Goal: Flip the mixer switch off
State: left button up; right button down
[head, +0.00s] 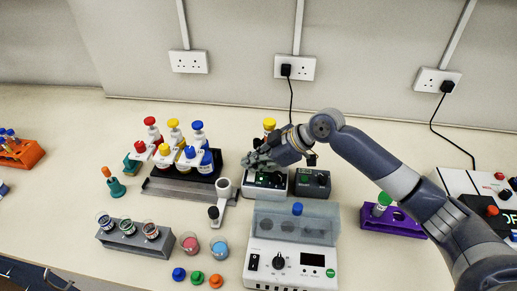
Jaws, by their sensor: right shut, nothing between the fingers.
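A small device with a white front and dark upper part (264,190), which looks like the mixer, stands mid-bench behind the larger white unit. A yellow-capped tube (269,125) rises at its back. A dark box with a knob (313,184) stands just right of it. My right gripper (250,161) is shut and empty, above the device's back left part, with its fingers pointing left. The gripper and wrist hide part of the device. Its switch and the switch's position are too small to tell. My left gripper is not in view.
A white unit with a clear lid (318,257) stands in front. A black cable runs down the wall behind.

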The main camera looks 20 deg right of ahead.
jog(key=shift+d+f, duration=0.1)
jog(key=shift+f, duration=0.45)
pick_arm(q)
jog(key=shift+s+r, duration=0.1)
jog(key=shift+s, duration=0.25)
pick_arm(e)
jog(key=shift+w+f, duration=0.15)
jog(key=shift+f, duration=0.3)
jog(key=shift+r, duration=0.15)
jog(key=shift+d, duration=0.1)
